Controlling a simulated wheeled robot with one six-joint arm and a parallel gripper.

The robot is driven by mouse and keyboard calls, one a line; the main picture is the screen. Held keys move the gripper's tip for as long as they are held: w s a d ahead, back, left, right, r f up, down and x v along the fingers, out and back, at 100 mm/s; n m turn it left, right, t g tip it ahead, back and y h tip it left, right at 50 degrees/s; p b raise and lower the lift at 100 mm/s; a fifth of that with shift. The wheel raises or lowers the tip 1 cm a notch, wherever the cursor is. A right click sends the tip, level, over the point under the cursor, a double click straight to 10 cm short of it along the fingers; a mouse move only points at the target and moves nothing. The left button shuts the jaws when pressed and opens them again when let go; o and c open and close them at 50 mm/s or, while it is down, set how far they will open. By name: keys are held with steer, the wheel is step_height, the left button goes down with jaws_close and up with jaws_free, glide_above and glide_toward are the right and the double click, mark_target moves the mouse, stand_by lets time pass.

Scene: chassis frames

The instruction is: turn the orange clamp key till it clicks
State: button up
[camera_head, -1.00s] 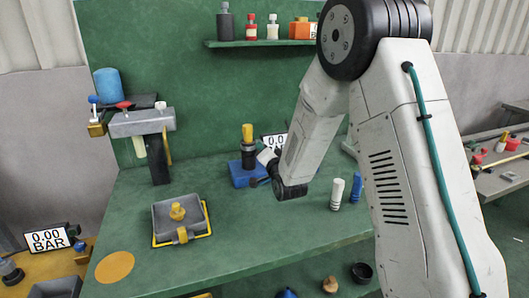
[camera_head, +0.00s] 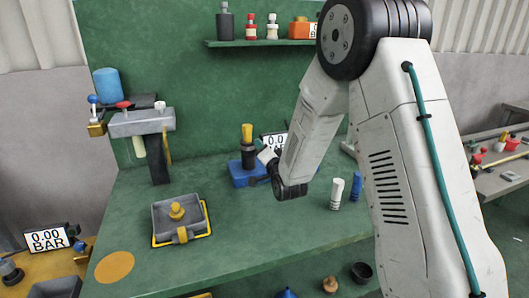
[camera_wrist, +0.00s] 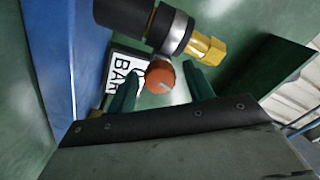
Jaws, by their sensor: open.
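The orange clamp key (camera_wrist: 160,76) shows in the wrist view as a small round orange-red knob with a pale mark on its face. My gripper (camera_wrist: 161,84) is open, with one dark teal finger on each side of the key. I cannot tell whether either finger touches it. A black fitting (camera_wrist: 140,18) with a grey ring and a brass hex end (camera_wrist: 205,49) lies just beyond the key. In the head view I cannot make out the key, and my arm hides most of the gripper.
A blue base (camera_head: 240,176) carries an upright black and yellow part (camera_head: 247,138); its blue side (camera_wrist: 55,60) fills the wrist view's left. A gauge display (camera_head: 275,142) stands behind. A white cylinder (camera_head: 337,190) and a blue one (camera_head: 356,187) stand right.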

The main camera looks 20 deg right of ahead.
steer(key=s, duration=0.7)
steer(key=shift+s, duration=0.4)
steer(key=shift+r, duration=0.1)
steer(key=s+r+n+g, duration=0.3)
steer(key=s+g, duration=0.2)
steer(key=s, duration=0.8)
steer(key=s+r+n+g, duration=0.3)
steer(key=s+g, duration=0.3)
steer(key=s, duration=0.8)
steer(key=s+r+n+g, duration=0.4)
steer(key=s+g, duration=0.1)
steer(key=s, duration=0.8)
steer(key=shift+s+n+g, duration=0.3)
steer(key=shift+g, duration=0.1)
steer(key=shift+r, duration=0.1)
